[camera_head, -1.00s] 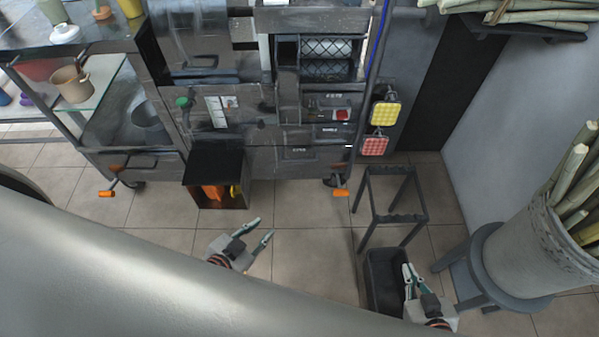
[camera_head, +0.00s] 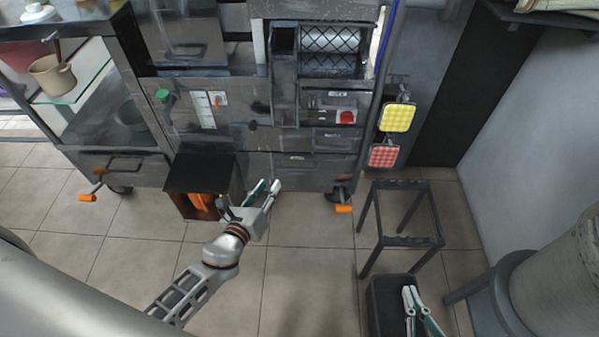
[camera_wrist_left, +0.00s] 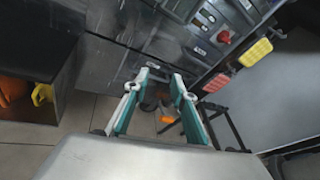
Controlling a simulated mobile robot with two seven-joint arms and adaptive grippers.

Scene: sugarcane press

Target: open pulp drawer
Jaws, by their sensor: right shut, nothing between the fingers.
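The metal sugarcane press (camera_head: 225,130) stands at the back. Small labelled drawer fronts sit in its lower middle. The lower front (camera_head: 300,170) may be the pulp drawer; its label is too small to read. It looks shut. My left gripper (camera_head: 268,187) is open and empty, in front of the press's lower edge, just left of that front in the picture. In the left wrist view its fingers (camera_wrist_left: 160,85) are apart, pointing at the press, with no contact seen. My right gripper (camera_head: 410,290) is shut and empty, over a dark bin at the lower right.
A black open box (camera_head: 205,172) with orange things inside stands left of my left gripper. A dark stand (camera_head: 405,242), the bin (camera_head: 378,318) and a round stool (camera_head: 490,290) are at the right. Yellow (camera_head: 398,117) and red (camera_head: 384,155) pads hang beside the press.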

